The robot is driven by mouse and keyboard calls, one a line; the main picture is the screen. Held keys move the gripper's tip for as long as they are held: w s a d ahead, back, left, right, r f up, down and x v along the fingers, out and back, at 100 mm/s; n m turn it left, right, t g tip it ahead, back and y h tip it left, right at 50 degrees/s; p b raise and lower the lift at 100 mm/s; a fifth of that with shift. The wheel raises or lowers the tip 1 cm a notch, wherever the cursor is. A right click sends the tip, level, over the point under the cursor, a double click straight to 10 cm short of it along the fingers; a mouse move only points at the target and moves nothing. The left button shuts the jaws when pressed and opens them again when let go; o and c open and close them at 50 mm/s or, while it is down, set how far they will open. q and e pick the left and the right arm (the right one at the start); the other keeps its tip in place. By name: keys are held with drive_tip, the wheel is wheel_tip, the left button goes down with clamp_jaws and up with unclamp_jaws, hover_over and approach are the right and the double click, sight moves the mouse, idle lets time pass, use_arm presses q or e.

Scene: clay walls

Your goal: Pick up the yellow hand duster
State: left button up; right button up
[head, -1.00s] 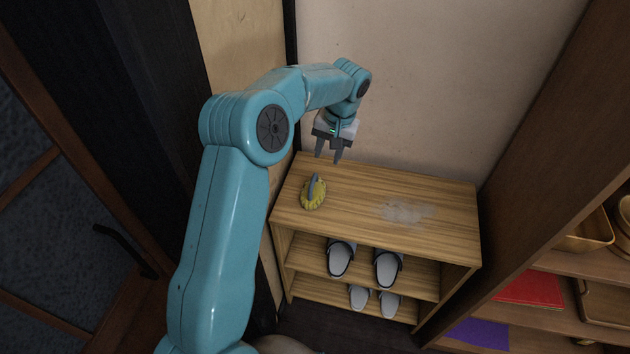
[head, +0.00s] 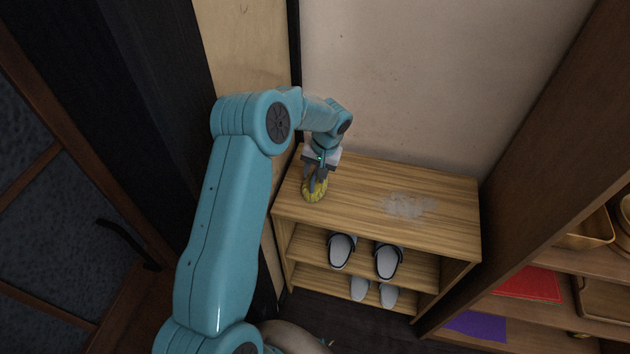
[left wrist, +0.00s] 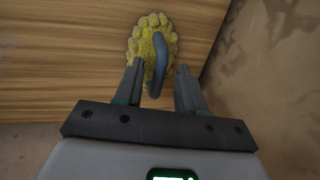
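The yellow hand duster (head: 314,191) lies on the left part of the wooden shelf top. It has a fluffy yellow head and a blue-grey handle. My left gripper (head: 315,177) is down at the duster, open. In the left wrist view, the duster's yellow head (left wrist: 143,36) lies just beyond the fingertips of my left gripper (left wrist: 158,72). The curved handle (left wrist: 158,62) stands between the two fingers, with a gap visible on the right side. My right gripper is not in view.
The wooden shoe shelf (head: 366,182) stands against the plain wall, with a pale dusty patch (head: 410,205) on its top. Grey-white slippers (head: 341,250) sit on the shelves below. A dark wooden unit with a red item (head: 528,283) and a purple item (head: 476,326) stands at the right.

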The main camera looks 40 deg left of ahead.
sight(314, 175)
use_arm(q)
wheel_tip(314, 175, down, 2)
drive_tip(key=shift+a, duration=0.15)
drive_tip(key=shift+c, duration=0.3)
clamp_jaws()
drive_tip(key=shift+r, duration=0.15)
wheel_tip(314, 175, up, 20)
drive_tip(key=shift+b, duration=0.35)
